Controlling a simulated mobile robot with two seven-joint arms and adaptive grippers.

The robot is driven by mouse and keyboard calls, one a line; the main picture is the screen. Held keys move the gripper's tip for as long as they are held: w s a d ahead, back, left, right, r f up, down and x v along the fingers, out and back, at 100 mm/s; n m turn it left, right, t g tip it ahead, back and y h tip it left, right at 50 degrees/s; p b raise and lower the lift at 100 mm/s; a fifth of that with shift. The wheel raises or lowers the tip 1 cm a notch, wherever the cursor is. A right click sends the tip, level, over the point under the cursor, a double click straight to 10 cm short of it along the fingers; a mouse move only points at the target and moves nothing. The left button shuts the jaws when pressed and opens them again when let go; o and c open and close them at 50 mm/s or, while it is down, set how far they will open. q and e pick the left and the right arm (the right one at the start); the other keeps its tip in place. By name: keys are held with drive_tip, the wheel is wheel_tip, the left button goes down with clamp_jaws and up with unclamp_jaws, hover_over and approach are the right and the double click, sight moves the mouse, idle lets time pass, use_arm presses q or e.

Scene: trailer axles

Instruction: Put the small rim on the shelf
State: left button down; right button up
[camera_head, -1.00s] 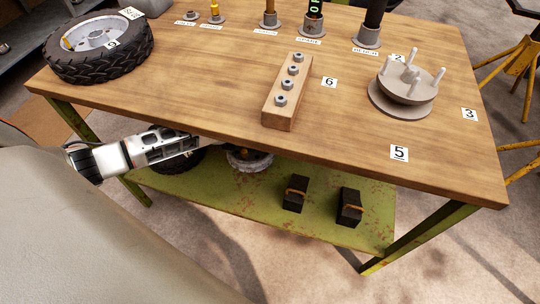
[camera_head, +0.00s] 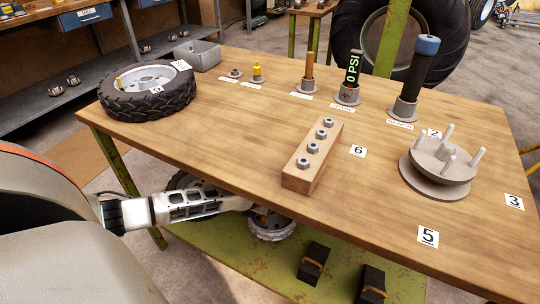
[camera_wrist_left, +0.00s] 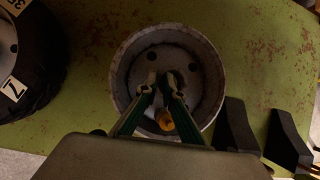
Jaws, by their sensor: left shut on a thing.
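The small rim (camera_head: 271,232), a pale round drum with a worn edge, shows below the table's front edge, over the green lower shelf (camera_head: 215,257). In the left wrist view the rim (camera_wrist_left: 126,62) is seen from above, with dark holes inside. My left gripper (camera_wrist_left: 165,82) reaches into it and is shut on it; the exact grip spot is unclear. A yellow piece (camera_wrist_left: 165,121) sits between the fingers. The table edge partly hides the gripper in the head view. I cannot tell whether the rim touches the green shelf. My right gripper is not in view.
A dark tyre (camera_wrist_left: 30,60) lies left of the rim; black blocks (camera_head: 313,262) stand to its right. The tabletop holds a wheel (camera_head: 148,91), a wooden nut block (camera_head: 313,156) and a hub (camera_head: 440,165). A grey shelf (camera_head: 70,88) stands at back left.

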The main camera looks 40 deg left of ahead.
use_arm(q)
wheel_tip(320, 180, down, 3)
drive_tip(key=shift+f+b, duration=0.15)
drive_tip(key=shift+b, duration=0.6)
drive_tip(key=shift+w+f, duration=0.25)
drive_tip(key=shift+f, duration=0.2)
drive_tip(key=c, duration=2.2)
unclamp_jaws()
drive_tip(key=shift+s+f, duration=0.1)
drive_tip(key=shift+s, duration=0.05)
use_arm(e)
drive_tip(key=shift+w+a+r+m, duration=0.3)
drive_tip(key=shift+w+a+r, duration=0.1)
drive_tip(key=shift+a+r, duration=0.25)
